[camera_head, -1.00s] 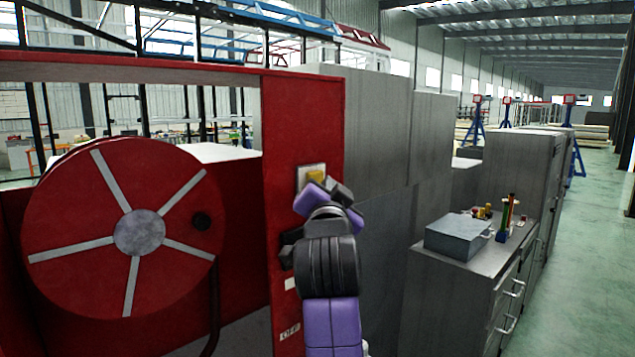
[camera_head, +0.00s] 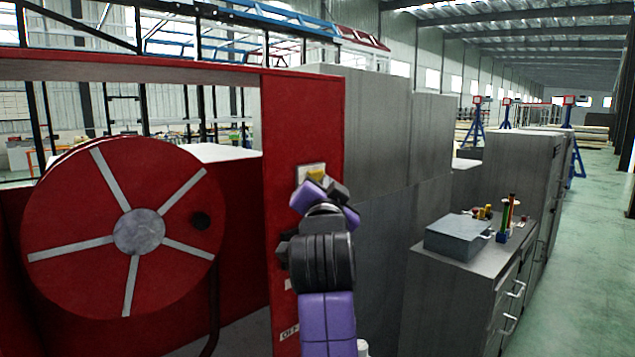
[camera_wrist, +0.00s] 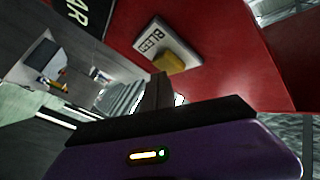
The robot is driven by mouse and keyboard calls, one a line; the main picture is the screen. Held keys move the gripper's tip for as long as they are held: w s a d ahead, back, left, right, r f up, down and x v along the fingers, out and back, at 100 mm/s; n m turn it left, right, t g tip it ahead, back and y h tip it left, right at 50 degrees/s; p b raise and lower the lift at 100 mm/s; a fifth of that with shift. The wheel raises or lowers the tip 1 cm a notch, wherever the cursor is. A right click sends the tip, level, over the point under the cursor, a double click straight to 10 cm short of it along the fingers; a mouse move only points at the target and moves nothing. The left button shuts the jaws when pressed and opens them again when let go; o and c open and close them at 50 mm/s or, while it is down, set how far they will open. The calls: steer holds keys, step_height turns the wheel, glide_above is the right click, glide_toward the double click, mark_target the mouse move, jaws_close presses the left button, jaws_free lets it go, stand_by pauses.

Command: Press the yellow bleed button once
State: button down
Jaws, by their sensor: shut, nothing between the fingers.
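The yellow bleed button (camera_wrist: 170,62) sits on a pale plate marked BLEED (camera_wrist: 150,42) on the red panel (camera_wrist: 225,50) in the wrist view. In the head view the button (camera_head: 315,174) shows only in part, just above my purple and black wrist, on its plate (camera_head: 304,173). My gripper (camera_wrist: 165,92) is shut and empty. Its dark fingers show just below the button in the wrist view. A small gap seems to show between fingertips and button, but I cannot tell the depth. In the head view the fingers are mostly hidden by my arm.
A red hose reel (camera_head: 139,232) stands left of the panel. An OFF label (camera_head: 289,332) is lower on the panel. Grey cabinets (camera_head: 380,130) stand behind, and a grey box (camera_head: 458,236) lies on a cabinet to the right. Green floor is open at far right.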

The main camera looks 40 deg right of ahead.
steer(key=shift+w, duration=0.45)
stand_by(0.6)
steer(key=shift+s, duration=0.15)
stand_by(0.3)
steer(key=shift+s, duration=0.75)
steer(key=shift+s+d, duration=0.1)
steer(key=shift+s, duration=2.4)
